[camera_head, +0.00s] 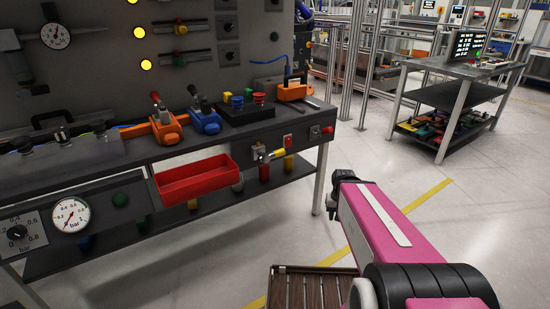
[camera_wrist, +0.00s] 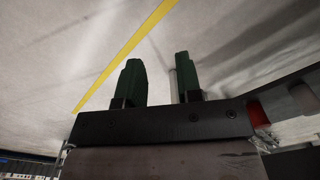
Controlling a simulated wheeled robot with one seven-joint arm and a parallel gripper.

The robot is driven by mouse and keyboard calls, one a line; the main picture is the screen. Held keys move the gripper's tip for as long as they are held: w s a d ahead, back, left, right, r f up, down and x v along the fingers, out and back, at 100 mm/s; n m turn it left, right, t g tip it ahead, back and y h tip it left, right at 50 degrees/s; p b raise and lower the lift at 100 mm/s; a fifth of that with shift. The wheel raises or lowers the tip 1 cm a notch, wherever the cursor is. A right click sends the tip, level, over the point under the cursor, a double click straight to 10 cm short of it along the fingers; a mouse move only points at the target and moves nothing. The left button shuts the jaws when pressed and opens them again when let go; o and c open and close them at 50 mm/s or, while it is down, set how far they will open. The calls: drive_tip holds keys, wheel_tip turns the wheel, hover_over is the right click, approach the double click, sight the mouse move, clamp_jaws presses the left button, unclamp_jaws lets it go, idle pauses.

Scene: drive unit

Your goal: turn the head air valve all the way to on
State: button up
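On the bench top are an orange unit (camera_head: 166,130) and a blue unit (camera_head: 205,122), each with a lever. No readable label shows which is the head air valve. My gripper (camera_wrist: 158,62) is open and empty in the wrist view, its two green fingers apart above the floor.
A red tray (camera_head: 197,181) juts from the bench front, with a pressure gauge (camera_head: 70,214) at its left. A brown slatted crate (camera_head: 308,289) stands low in front.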

drive_tip(key=o, duration=0.4)
drive_tip(key=w+a, duration=0.1)
drive_tip(key=w+a+y, duration=0.2)
drive_tip(key=a, duration=0.1)
drive_tip(key=shift+w+r+m+t, duration=0.2)
drive_tip(key=shift+r+m+t, duration=0.1)
drive_tip(key=shift+m, duration=0.1)
drive_tip(key=m+t+y, duration=0.7)
drive_tip(key=y, duration=0.4)
approach(281, 154)
drive_tip(key=a, duration=0.1)
drive_tip(key=x, duration=1.1)
drive_tip(key=shift+w+d+f, duration=0.1)
drive_tip(key=shift+w+d, duration=0.05)
drive_tip(key=shift+w, duration=0.1)
clamp_jaws()
